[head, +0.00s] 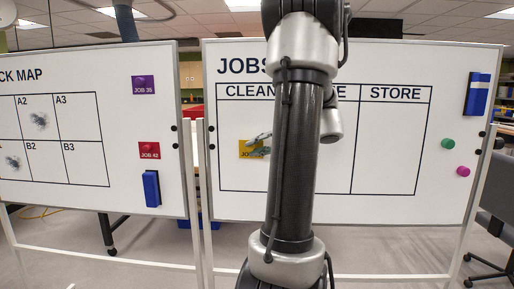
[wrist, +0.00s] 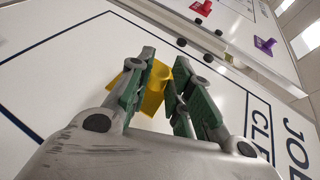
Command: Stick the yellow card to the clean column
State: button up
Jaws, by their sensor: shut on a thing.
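The yellow card (head: 247,152) is at the jobs board, over the clean column (head: 240,115), in its lower half. My gripper (head: 262,141) is shut on the card's raised yellow part, and the fingers and arm hide some of the card. In the wrist view the yellow card (wrist: 153,100) shows between and behind the green-padded fingertips of my gripper (wrist: 166,82), close to the white board. I cannot tell whether the card's back touches the board.
The jobs board (head: 460,100) has a store column (head: 395,140), a blue eraser (head: 478,95), and green and pink magnets (head: 448,143) at right. The left board holds a purple card (head: 144,84), a red card (head: 149,150) and a blue eraser (head: 151,188). My arm hides the middle column.

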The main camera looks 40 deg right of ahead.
jog(key=o, duration=0.3)
jog(key=shift+c, duration=0.8)
jog(key=shift+w+d, duration=0.45)
jog(key=shift+d, duration=0.15)
jog(key=o, duration=0.8)
jog(key=shift+o, duration=0.2)
